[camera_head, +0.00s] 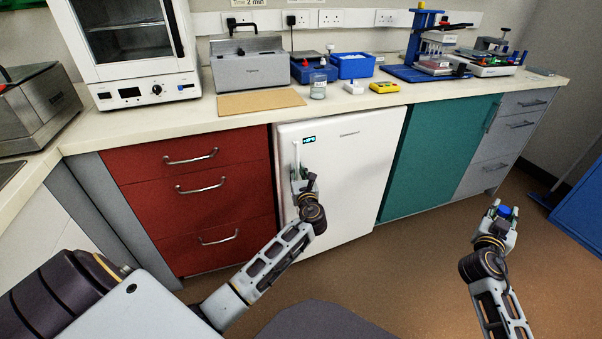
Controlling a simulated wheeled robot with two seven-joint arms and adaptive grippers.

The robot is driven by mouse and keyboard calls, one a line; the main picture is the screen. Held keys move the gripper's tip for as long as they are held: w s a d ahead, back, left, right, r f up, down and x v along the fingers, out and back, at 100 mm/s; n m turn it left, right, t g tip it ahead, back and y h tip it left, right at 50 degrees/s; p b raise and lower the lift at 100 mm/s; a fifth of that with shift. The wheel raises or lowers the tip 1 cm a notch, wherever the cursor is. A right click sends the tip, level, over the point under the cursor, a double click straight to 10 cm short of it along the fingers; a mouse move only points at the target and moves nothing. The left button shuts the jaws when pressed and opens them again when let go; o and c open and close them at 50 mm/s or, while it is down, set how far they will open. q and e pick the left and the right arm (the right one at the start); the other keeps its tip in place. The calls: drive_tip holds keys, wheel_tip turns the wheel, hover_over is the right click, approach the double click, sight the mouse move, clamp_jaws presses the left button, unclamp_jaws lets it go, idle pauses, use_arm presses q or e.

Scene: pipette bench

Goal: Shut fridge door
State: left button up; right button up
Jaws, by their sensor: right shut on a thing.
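The white fridge door (352,175) is under the counter, between the red drawers and the teal cabinet. It looks about flush with its neighbours; I cannot tell if a small gap remains. Its upright handle (297,153) is at its left edge, beside a small lit display (309,140). My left gripper (300,180) is at the handle's lower part, touching or very near it. Its fingers are too small and partly hidden to show whether they are open. My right gripper (504,212) is shut on a small blue-capped object (505,210), held above the floor at right.
Red drawers (203,200) with metal handles stand left of the fridge. A teal cabinet (437,160) stands to its right. The counter (330,110) above holds a metal bath (250,68), blue boxes (352,66) and a jar (318,87). The brown floor (400,265) before the fridge is clear.

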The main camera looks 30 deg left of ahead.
use_arm(q)
clamp_jaws()
drive_tip(key=shift+a, duration=0.1)
use_arm(e)
drive_tip(key=shift+r, duration=0.35)
drive_tip(key=shift+r+p, duration=0.65)
drive_tip(key=shift+p, duration=0.3)
drive_tip(key=shift+s+d+r, duration=0.1)
drive_tip(key=shift+s+r, duration=0.05)
drive_tip(key=shift+s, duration=0.05)
use_arm(q)
drive_tip(key=shift+m+t+h, duration=0.7)
drive_tip(key=shift+h, duration=0.2)
drive_tip(key=w+a, duration=0.1)
drive_tip(key=a, duration=0.2)
drive_tip(key=w+a, duration=0.1)
drive_tip(key=shift+w+a+r, duration=0.2)
drive_tip(key=shift+w+r, duration=0.05)
drive_tip(key=shift+w, duration=0.05)
